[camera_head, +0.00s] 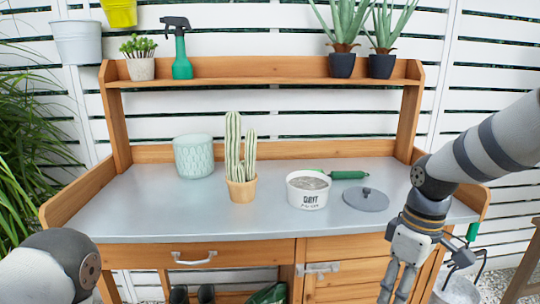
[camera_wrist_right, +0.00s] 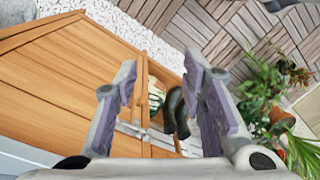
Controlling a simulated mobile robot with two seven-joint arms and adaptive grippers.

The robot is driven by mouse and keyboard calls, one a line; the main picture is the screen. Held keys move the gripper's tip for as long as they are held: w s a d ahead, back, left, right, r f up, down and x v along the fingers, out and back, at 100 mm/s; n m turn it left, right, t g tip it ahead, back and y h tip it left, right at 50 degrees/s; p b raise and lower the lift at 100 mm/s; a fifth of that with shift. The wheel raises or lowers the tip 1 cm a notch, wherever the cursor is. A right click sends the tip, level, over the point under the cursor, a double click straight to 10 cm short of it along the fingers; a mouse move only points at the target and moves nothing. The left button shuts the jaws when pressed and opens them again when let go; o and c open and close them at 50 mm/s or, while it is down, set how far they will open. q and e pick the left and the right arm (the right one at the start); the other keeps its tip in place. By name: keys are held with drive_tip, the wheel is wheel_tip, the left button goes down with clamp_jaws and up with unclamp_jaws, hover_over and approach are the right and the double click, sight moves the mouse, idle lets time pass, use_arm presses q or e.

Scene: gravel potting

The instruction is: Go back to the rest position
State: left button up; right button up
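My right gripper (camera_head: 394,290) hangs low at the right front of the bench in the head view, in front of the cabinet door and apart from it. In the right wrist view its two fingers (camera_wrist_right: 160,72) are spread, with nothing between them. Only a rounded part of my left arm shows at the bottom left of the head view; the left gripper is out of view. On the bench stand a white pot labelled GRIT (camera_head: 308,197) with grey gravel in it, a potted cactus (camera_head: 241,190) and a pale green pot (camera_head: 194,158).
A grey round lid (camera_head: 366,200) and a green-handled tool (camera_head: 347,175) lie right of the grit pot. The grey bench top (camera_head: 130,215) is bare at the left front. The shelf (camera_head: 260,77) holds plants and a green spray bottle (camera_head: 181,60). A bucket (camera_head: 457,290) stands lower right.

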drive_tip(key=s+a+f+m+g, duration=0.1)
drive_tip(key=s+a+f+m, duration=0.25)
drive_tip(key=s+f, duration=1.35)
drive_tip(key=s+d+f+m, duration=0.1)
drive_tip(key=s+f+m, duration=0.1)
drive_tip(key=s, duration=0.7)
drive_tip(key=s+d+f+m, duration=0.1)
drive_tip(key=s+f+m, duration=0.2)
drive_tip(key=s, duration=0.7)
drive_tip(key=shift+s+d+f+g+h, duration=0.2)
drive_tip(key=shift+d+f+g+h, duration=0.15)
drive_tip(key=shift+f, duration=0.3)
